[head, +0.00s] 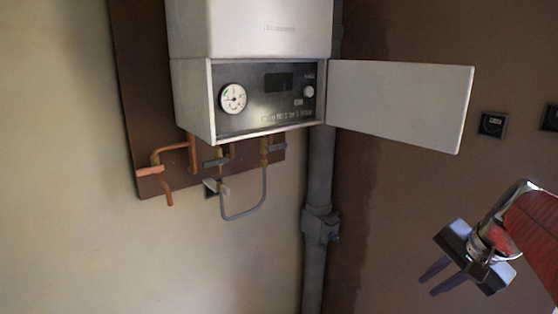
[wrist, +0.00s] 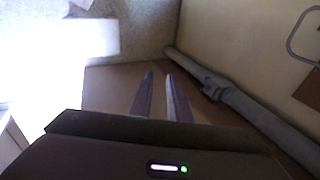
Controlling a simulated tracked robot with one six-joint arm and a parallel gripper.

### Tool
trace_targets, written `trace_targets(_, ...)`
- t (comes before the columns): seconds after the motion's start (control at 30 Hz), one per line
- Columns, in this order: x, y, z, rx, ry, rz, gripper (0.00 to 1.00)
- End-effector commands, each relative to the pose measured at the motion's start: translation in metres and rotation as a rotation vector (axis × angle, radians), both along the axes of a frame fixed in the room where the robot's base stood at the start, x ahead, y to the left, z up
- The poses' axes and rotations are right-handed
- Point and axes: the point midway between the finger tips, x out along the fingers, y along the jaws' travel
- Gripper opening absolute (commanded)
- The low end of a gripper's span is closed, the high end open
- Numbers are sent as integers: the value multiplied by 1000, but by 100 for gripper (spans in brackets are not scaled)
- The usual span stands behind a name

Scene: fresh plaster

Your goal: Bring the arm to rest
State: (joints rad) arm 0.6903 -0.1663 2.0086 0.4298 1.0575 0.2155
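My gripper (head: 428,286) is at the lower right of the head view, at the end of my red arm. Its two dark fingers point down and to the left, with a gap between them. In the wrist view the fingers (wrist: 159,75) stand apart with nothing between them. The gripper is clear of the boiler (head: 265,95), below and to the right of its open white door (head: 400,105). No contact with wall or pipe shows.
A grey vertical pipe (head: 318,180) runs below the boiler and also crosses the right of the wrist view (wrist: 230,97). Copper pipes (head: 192,153) and a grey hose (head: 243,216) hang under the boiler. A dark socket (head: 492,124) is on the brown wall. Bright light washes out the wrist view's left.

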Motion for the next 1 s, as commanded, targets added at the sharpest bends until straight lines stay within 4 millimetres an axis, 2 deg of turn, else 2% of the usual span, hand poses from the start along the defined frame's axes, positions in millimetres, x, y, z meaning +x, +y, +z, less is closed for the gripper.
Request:
trace_targets(0.03,-9,16,-6,-52,13,70,16)
trace_targets(0.2,-36,56,-25,-221,47,292,16)
trace_targets(0.6,-95,134,-56,-505,49,705,16)
trace_targets(0.8,-115,175,-56,-563,-17,841,16)
trace_targets(1.0,-117,203,-40,-591,-97,919,16)
